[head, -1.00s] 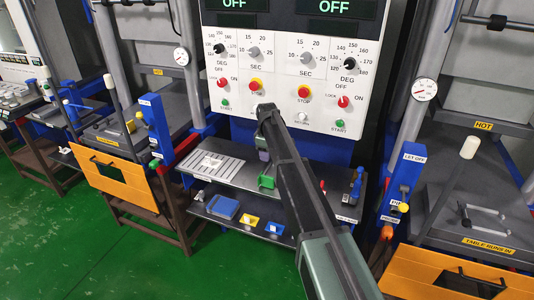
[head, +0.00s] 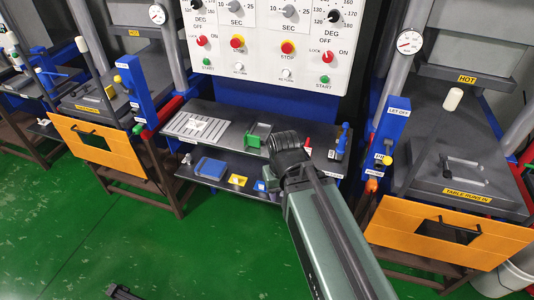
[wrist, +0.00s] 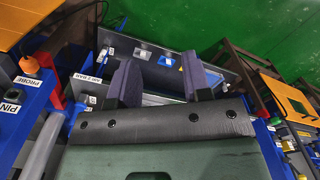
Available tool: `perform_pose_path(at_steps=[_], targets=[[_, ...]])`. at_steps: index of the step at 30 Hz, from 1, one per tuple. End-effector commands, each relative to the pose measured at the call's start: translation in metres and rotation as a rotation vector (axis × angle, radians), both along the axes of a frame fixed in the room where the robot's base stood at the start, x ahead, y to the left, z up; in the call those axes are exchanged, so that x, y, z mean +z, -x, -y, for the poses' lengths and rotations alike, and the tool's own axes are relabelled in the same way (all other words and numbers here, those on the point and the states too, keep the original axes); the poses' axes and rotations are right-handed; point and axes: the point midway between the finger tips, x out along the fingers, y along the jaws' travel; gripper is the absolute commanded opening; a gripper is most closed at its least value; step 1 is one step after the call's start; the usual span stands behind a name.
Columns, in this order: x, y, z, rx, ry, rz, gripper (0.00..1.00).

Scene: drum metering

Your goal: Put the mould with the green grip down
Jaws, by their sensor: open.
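The mould with the green grip (head: 254,140) stands on the dark upper shelf (head: 234,112) below the control panel in the head view. Its green part faces the front edge, and my wrist is just to its right. My gripper (wrist: 155,78) shows in the wrist view with its two purple-grey fingers apart and nothing seen between them. In the head view the fingers are hidden behind my wrist and forearm. I cannot make out the mould in the wrist view.
A slotted rack (head: 183,126) with a white piece is left of the mould. Below are a blue block (head: 211,168) and a yellow holder (head: 238,180). Presses with orange guards (head: 90,140) flank the shelf; green floor is open in front.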

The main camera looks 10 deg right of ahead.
Motion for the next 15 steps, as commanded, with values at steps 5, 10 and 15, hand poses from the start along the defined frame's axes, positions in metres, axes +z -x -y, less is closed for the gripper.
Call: perform_pose_path(at_steps=[5, 10, 15], targets=[[-0.007, -0.048, 0.0, 0.001, 0.0, 0.0, 0.45], [-0.015, -0.199, -0.001, -0.337, 0.0, 0.0, 0.45], [-0.019, -0.322, -0.001, -0.992, -0.001, 0.001, 0.45]])
